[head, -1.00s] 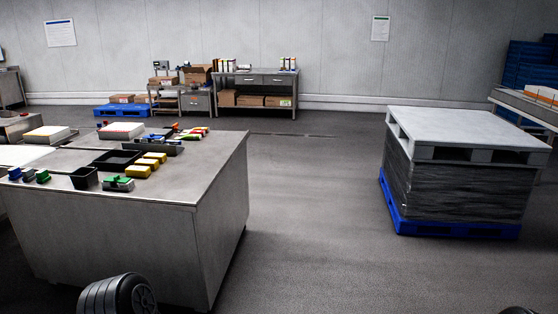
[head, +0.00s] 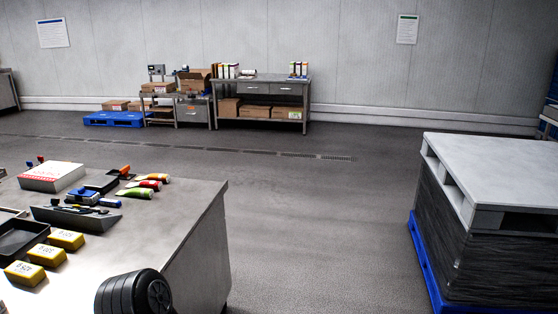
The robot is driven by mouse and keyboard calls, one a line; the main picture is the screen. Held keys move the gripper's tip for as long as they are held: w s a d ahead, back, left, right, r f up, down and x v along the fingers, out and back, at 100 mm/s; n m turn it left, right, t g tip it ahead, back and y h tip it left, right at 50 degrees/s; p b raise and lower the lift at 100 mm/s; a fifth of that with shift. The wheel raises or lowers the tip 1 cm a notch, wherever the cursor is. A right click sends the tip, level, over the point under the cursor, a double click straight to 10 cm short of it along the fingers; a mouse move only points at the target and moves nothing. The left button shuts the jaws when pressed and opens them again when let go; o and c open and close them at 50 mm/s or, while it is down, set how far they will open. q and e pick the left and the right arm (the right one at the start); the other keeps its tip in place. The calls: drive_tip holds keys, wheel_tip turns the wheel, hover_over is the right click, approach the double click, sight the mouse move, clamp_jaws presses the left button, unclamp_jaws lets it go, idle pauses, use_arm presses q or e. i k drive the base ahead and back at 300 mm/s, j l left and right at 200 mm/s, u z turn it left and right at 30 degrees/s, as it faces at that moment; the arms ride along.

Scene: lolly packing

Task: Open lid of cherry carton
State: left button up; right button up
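I cannot pick out a cherry carton for certain in the head view. Slim upright cartons with coloured markings stand on the far workbench, in one group at its left end (head: 228,71) and one at its right end (head: 298,69). They are too small to read. A brown cardboard box (head: 194,79) with raised flaps sits just left of that bench. Neither of my grippers is in view, so their state is hidden.
A near steel table (head: 190,215) at left holds a white stack with a red edge (head: 52,177), yellow blocks (head: 47,255) and a dark tray (head: 18,240). A wrapped pallet load (head: 465,225) stands at right. Open floor (head: 320,220) lies between them, towards the far workbench (head: 262,90).

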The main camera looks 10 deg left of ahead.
sight(49, 171)
drive_tip(key=i, duration=1.2)
drive_tip(key=i+l+u, duration=0.1)
drive_tip(key=i, duration=1.1)
drive_tip(key=i+u, duration=0.5)
drive_tip(key=i+l+u, duration=0.25)
drive_tip(key=u, duration=0.25)
drive_tip(key=i+l+u, duration=0.65)
drive_tip(key=l+u, duration=0.3)
drive_tip(key=i+l+u, duration=0.2)
drive_tip(key=u, duration=0.15)
drive_tip(key=i+l+u, duration=0.15)
drive_tip(key=l+u, duration=0.25)
drive_tip(key=i+l+u, duration=0.1)
drive_tip(key=l+u, duration=0.6)
drive_tip(key=l, duration=0.15)
drive_tip(key=i+l+z, duration=0.15)
drive_tip(key=i+l, duration=0.15)
drive_tip(key=i, duration=0.25)
drive_tip(key=i+l+z, duration=0.1)
drive_tip(key=i+l, duration=0.15)
drive_tip(key=i, duration=0.3)
drive_tip(key=i+l+z, duration=0.15)
drive_tip(key=i, duration=0.45)
drive_tip(key=i+l+z, duration=0.15)
drive_tip(key=i, duration=0.45)
